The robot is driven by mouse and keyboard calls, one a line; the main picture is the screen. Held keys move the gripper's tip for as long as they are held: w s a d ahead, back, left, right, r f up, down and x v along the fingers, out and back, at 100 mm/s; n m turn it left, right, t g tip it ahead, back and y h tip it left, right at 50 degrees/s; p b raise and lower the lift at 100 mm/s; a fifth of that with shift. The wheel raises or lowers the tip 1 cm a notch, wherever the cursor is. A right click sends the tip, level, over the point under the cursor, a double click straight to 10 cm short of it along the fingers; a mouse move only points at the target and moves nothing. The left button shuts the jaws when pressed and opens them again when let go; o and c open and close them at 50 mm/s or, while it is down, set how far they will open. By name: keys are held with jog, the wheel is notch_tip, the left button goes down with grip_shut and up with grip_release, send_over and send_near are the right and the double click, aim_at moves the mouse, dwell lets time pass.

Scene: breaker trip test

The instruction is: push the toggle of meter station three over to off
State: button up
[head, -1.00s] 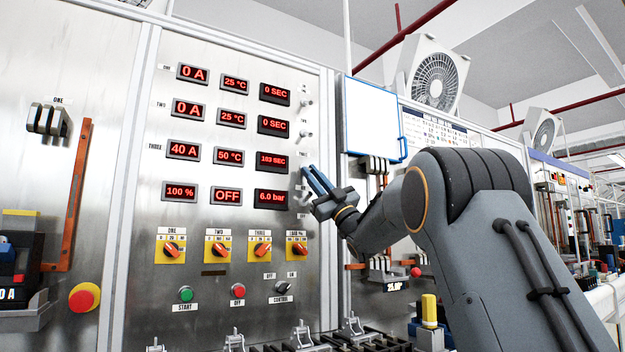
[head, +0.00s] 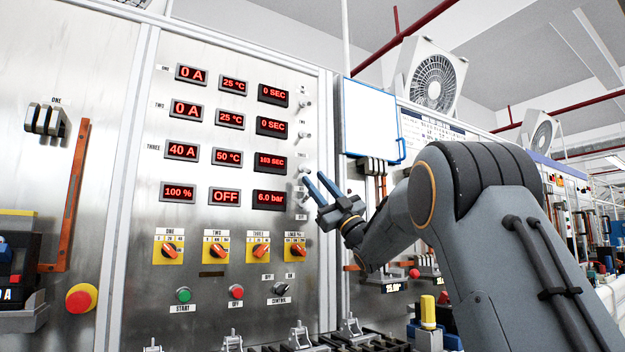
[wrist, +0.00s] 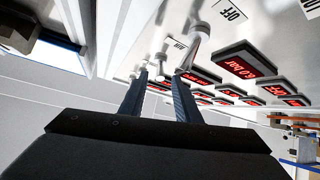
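The toggle of meter station three (head: 303,169) is a small pale lever at the right edge of the steel panel, right of the row-three displays. My gripper (head: 314,177) is at the toggle column, just below and right of that lever. In the wrist view, my gripper (wrist: 160,76) points along the column. A large white lever (wrist: 196,42) stands near the right fingertip, and smaller ones lie beyond.
The row-three display reads 40 A (head: 183,151), and the lower displays include OFF (head: 225,197) and 6.0 bar (head: 269,198). Orange rotary switches (head: 169,250) sit below. A blue-edged white board (head: 370,117) stands right of the panel, close above my arm.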

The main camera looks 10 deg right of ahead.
jog(key=shift+v, duration=2.35)
jog(key=shift+d, duration=0.1)
